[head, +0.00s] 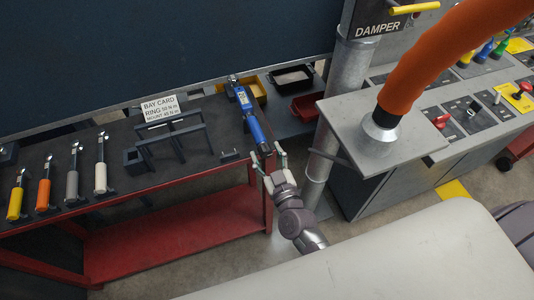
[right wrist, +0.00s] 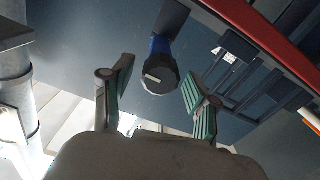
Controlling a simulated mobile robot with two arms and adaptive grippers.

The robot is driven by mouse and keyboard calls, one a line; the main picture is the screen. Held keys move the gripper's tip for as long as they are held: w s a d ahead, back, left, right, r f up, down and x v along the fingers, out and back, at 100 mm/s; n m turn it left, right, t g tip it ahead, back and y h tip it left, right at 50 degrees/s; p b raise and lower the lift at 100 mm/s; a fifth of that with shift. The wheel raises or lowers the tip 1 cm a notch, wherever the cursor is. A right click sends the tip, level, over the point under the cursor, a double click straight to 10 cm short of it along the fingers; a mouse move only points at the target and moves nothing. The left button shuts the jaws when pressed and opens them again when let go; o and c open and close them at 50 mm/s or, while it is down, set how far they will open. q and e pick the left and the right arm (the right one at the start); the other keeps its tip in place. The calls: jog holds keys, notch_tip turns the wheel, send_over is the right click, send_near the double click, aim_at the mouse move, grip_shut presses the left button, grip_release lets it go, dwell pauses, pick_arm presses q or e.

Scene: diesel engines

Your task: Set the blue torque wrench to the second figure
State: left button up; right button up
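The blue torque wrench (head: 250,122) lies near the right end of the dark bench top, its head pointing to the back and its dark end knob toward me. My right gripper (head: 268,158) is open at the knob end. In the right wrist view the dark knob (right wrist: 160,75) with a pale mark sits ahead, between and apart from the two green-padded fingers of the gripper (right wrist: 157,92). A white bay card (head: 159,108) has RING and MOUNT lines with N m figures, not surely legible. My left gripper is not in view.
Yellow, orange, grey and white-handled wrenches (head: 100,178) stand along the bench's left. A dark frame stand (head: 170,140) is left of the blue wrench. A red bin (head: 305,106) and a grey post (head: 322,160) are to the right, beside a control console (head: 420,135) with an orange hose.

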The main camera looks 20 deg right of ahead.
jog(key=c, duration=0.9)
jog(key=shift+c, duration=0.2)
jog(key=shift+m, duration=0.4)
jog(key=m, duration=0.2)
jog(key=shift+m, duration=0.4)
jog(key=m, duration=0.3)
jog(key=shift+m+p, duration=0.3)
jog(key=m, duration=0.3)
jog(key=shift+d+m, duration=0.1)
jog(key=shift+m, duration=0.2)
jog(key=shift+f+m+b, duration=0.1)
jog(key=shift+m+b, duration=0.3)
jog(key=shift+m, duration=1.4)
